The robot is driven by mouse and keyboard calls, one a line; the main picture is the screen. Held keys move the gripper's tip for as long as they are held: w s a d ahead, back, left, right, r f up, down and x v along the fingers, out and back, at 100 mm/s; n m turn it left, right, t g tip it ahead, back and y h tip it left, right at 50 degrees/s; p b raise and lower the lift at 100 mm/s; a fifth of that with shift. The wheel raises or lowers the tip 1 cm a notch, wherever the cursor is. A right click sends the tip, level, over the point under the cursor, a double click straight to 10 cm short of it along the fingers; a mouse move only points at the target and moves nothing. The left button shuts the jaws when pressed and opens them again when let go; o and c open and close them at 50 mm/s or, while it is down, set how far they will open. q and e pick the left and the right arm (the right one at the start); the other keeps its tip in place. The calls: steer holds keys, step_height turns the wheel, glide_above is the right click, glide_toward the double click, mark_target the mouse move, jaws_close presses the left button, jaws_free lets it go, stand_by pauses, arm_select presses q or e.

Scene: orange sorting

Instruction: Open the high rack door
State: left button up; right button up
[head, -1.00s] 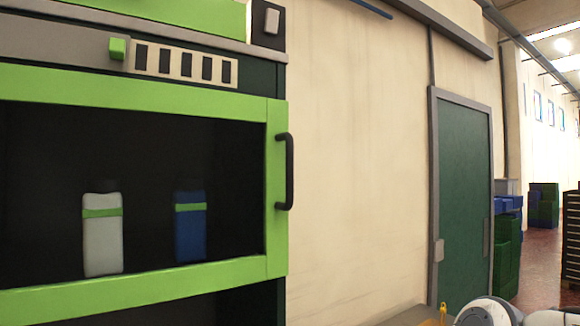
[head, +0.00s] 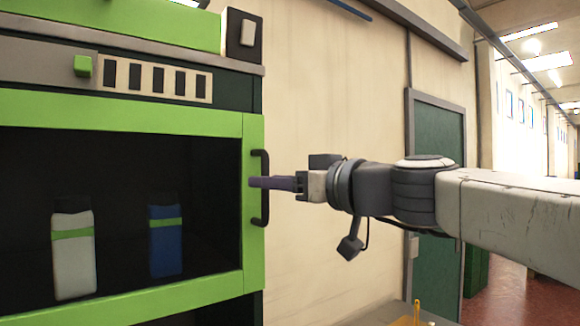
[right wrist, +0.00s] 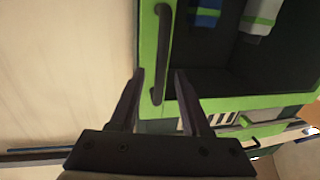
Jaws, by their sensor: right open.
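The rack door (head: 252,125) is a bright green frame around a dark pane, and it looks shut. Its black vertical bar handle (head: 264,212) is on the right edge. My right gripper (head: 256,182) comes in from the right, with its fingertips at the handle's middle height. In the right wrist view, the gripper (right wrist: 158,76) is open, and one end of the handle (right wrist: 163,45) shows between its two fingers. I cannot tell whether either finger touches it. My left gripper is not in view.
A white bottle (head: 73,255) and a blue bottle (head: 165,246) stand behind the door. A control strip (head: 157,79) with dark slots is above it. A beige wall (head: 330,100) and a green wall door (head: 437,140) are to the right.

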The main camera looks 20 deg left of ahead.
steer(key=shift+p+x, duration=0.3)
steer(key=shift+x, duration=0.8)
jaws_close()
stand_by(0.7)
